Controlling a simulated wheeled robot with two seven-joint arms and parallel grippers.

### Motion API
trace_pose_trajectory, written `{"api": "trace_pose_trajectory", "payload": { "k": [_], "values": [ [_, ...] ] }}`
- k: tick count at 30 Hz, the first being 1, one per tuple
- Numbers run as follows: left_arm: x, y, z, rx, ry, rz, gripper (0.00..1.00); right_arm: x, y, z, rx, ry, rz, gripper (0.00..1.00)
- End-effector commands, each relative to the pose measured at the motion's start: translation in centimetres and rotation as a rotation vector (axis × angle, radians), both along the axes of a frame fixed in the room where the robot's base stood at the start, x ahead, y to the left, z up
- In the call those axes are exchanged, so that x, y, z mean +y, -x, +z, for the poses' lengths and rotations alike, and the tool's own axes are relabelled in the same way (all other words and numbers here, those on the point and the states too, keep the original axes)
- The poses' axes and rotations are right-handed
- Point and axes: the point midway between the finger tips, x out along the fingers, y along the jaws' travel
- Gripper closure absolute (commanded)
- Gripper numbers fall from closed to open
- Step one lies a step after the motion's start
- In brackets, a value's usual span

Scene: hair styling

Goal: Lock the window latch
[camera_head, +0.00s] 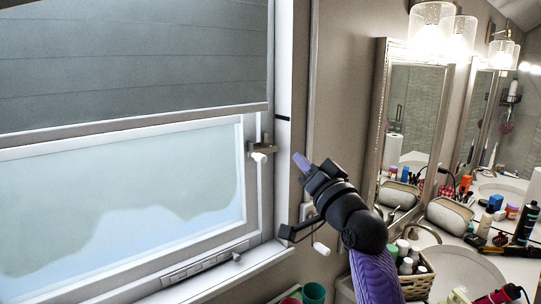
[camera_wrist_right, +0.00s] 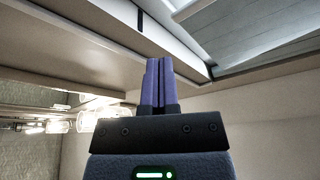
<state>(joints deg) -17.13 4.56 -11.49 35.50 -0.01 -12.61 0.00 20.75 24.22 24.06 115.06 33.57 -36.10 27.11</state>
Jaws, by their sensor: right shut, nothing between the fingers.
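The window latch (camera_head: 262,149) is a small brownish metal piece with a white knob on the right side of the window frame. The window (camera_head: 110,200) has frosted-looking glass and a grey shade over its upper part. My right gripper (camera_head: 299,160) is to the right of the latch and apart from it, in front of the frame's right edge. Its fingers are purple and shut with nothing between them. The right wrist view also shows the shut purple fingers (camera_wrist_right: 158,82) near a pale frame edge; I cannot make out the latch there. My left gripper is not in view.
The grey shade (camera_head: 130,60) hangs above the glass. A sill with a crank strip (camera_head: 205,262) runs below. To the right are mirrors (camera_head: 412,120), a sink counter with bottles, and a basket (camera_head: 418,283). Cups (camera_head: 314,293) stand at the bottom.

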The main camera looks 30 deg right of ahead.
Motion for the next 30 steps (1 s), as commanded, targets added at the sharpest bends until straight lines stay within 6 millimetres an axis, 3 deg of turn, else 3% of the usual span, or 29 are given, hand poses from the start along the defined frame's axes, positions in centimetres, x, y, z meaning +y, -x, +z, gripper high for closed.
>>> {"api": "trace_pose_trajectory", "payload": {
  "k": [5, 17, 24, 30],
  "values": [
    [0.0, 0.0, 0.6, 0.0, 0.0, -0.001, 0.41, -0.2, -1.5, 0.6, 0.001, -0.001, 0.0, 1.0],
    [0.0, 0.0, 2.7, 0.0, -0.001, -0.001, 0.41, -1.2, -9.6, 3.2, 0.002, 0.001, -0.002, 1.0],
    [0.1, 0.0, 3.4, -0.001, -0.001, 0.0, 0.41, 0.8, -9.5, 0.0, 0.005, 0.002, 0.001, 1.0],
    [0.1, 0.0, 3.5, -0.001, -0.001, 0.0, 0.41, 1.1, -9.4, -0.5, 0.003, 0.003, 0.0, 1.0]
  ]
}}
